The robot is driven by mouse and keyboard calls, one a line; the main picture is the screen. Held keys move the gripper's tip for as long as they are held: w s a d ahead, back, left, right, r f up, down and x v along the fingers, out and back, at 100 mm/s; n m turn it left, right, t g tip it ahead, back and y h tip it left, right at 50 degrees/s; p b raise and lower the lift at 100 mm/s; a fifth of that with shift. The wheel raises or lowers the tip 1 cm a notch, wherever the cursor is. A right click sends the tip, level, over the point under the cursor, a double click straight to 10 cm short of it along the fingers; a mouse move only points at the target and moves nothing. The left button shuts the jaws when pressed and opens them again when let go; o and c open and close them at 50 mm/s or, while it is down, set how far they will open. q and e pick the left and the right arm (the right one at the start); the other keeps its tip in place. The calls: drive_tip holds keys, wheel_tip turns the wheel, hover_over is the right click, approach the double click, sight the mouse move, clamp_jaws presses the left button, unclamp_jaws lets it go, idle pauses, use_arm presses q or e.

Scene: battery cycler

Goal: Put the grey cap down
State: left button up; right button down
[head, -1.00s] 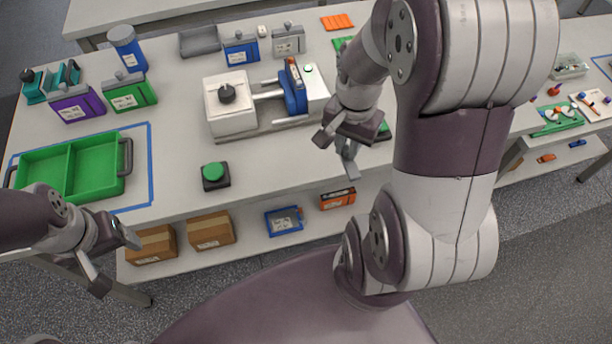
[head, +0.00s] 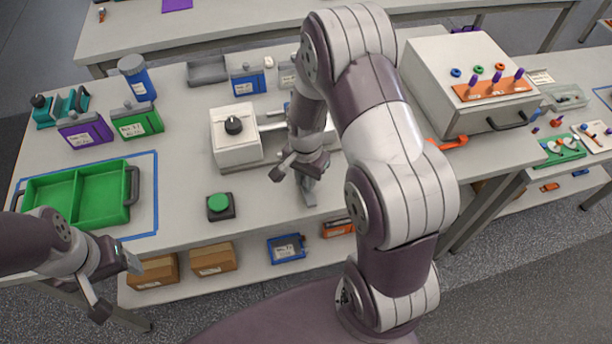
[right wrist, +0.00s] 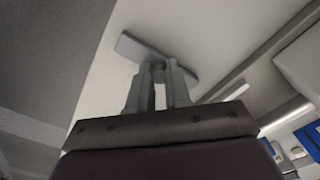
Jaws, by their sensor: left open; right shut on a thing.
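My right gripper (head: 293,186) is over the front part of the white table (head: 180,195), right of the green button. In the right wrist view the right gripper (right wrist: 158,74) is shut on a small grey piece, which I take to be the grey cap (right wrist: 158,68). Pale table surface shows behind the fingertips. My left gripper (head: 116,283) is open and empty at the table's front left, beyond the edge.
A white fixture with a black knob (head: 234,125) stands behind, partly hidden by my right arm. A green button (head: 219,204) and a green tray (head: 128,214) lie to the left. A large white box (head: 430,75) stands to the right. Clear table lies around the button.

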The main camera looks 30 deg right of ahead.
drive_tip(key=shift+s+f, duration=0.1)
drive_tip(key=c, duration=1.5)
unclamp_jaws()
drive_tip(key=o, duration=0.4)
drive_tip(key=shift+o, duration=0.2)
wheel_tip(320, 180, up, 12)
drive_tip(key=f, duration=0.1)
drive_tip(key=s+a+n+t, duration=0.1)
drive_tip(key=s+a+n, duration=0.4)
drive_tip(key=s+n, duration=0.3)
drive_tip(key=n, duration=0.3)
drive_tip(key=shift+s+r+n+b, duration=0.25)
drive_tip(key=shift+s+n+b, duration=0.1)
drive_tip(key=shift+n+b, duration=0.05)
drive_tip(key=shift+a, duration=0.1)
